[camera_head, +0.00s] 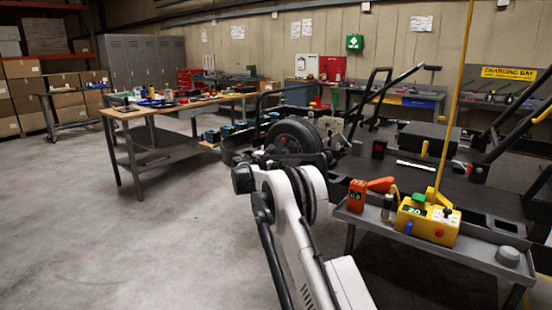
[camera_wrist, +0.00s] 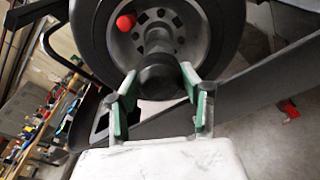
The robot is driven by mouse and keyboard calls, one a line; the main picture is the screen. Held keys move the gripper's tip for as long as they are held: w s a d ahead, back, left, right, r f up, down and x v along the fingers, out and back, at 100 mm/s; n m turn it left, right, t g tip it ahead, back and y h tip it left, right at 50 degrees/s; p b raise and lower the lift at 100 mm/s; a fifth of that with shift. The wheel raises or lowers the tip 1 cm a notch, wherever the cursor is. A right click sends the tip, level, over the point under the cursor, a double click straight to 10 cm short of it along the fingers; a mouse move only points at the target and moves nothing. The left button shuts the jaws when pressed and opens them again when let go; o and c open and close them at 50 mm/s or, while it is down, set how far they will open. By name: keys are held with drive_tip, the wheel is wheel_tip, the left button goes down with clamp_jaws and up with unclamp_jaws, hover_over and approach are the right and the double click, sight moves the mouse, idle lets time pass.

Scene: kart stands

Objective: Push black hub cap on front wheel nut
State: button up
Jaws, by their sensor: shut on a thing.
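In the wrist view, my gripper (camera_wrist: 160,78) has its green-padded fingers closed on either side of a dark round piece, which looks like the black hub cap (camera_wrist: 158,85). The cap is in front of the wheel's hub (camera_wrist: 158,42), in line with it. I cannot tell whether it touches the nut, which is hidden behind it. The front wheel (camera_wrist: 228,35) has a grey rim with holes and a black tyre. It also shows in the head view (camera_head: 292,132), beyond my arm, where my gripper cannot be made out.
A red round knob (camera_wrist: 126,22) sits by the rim, left of the hub. A dark kart bar (camera_wrist: 250,88) runs close on the right. In the head view, a workbench (camera_head: 165,106) stands to the left and a grey tray cart (camera_head: 480,250) to the right. The floor at left is clear.

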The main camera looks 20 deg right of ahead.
sight(281, 154)
drive_tip(key=shift+r+x, duration=0.2)
drive_tip(key=shift+x, duration=1.55)
drive_tip(key=o, duration=1)
drive_tip(key=shift+s+d, duration=0.1)
drive_tip(key=v, duration=1.2)
